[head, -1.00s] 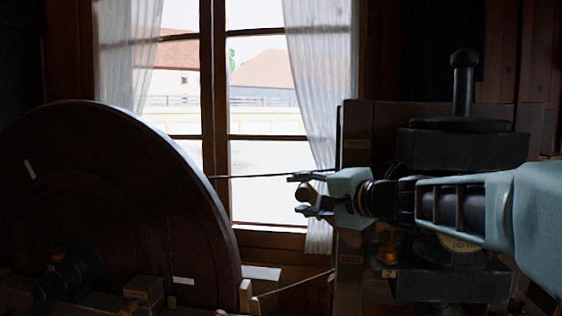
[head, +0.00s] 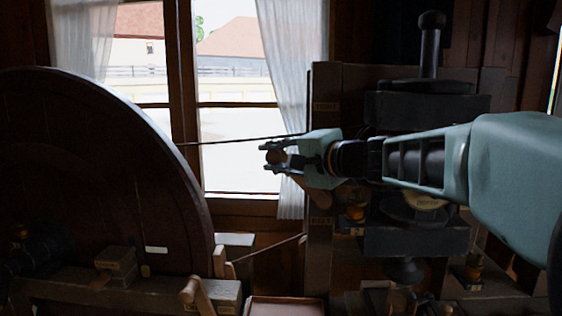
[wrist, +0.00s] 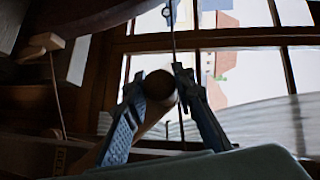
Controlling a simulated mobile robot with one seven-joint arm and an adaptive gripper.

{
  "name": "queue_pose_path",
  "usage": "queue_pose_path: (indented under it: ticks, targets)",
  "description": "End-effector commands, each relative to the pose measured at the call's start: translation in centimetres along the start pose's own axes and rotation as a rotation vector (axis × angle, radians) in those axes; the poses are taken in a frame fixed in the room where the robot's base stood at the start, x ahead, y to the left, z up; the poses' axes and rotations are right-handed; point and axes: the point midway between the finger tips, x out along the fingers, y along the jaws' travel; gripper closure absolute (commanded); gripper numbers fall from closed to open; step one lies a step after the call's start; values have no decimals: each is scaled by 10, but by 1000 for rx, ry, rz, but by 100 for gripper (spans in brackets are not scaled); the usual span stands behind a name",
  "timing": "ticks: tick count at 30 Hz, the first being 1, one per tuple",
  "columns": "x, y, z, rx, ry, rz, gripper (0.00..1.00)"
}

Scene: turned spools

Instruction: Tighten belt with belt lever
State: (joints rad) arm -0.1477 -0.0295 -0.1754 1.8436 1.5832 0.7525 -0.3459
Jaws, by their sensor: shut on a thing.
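My gripper (head: 270,158) is shut on the belt lever, a wooden handle with a round brown end (head: 278,156), in front of the window. In the wrist view the round end (wrist: 158,85) sits between the two fingertips, and its pale shaft runs down behind the left finger. The dark belt (head: 245,139) runs from the large dark wheel (head: 105,180) at the left to the upright board (head: 322,120), passing just above my gripper. Its lower strand (head: 268,248) slants below. The belt also shows in the wrist view (wrist: 173,40). The lever's pivot is mostly hidden.
A dark headstock (head: 425,105) with a tall knob stands behind my arm at the right. A smaller wooden handle (head: 200,297) stands at the bottom front. A white curtain (head: 285,60) hangs beside the window. Clear space lies left of my gripper, before the window.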

Motion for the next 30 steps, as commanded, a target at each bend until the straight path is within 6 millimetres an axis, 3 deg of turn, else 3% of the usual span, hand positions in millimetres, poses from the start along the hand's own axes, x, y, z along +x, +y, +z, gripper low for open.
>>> queue_pose_path:
  ticks: [8, 30]
  targets:
    - [-9, 1, -10, 59, 6, -59, 100]
    - [-61, -19, -61, 361, 8, -367, 100]
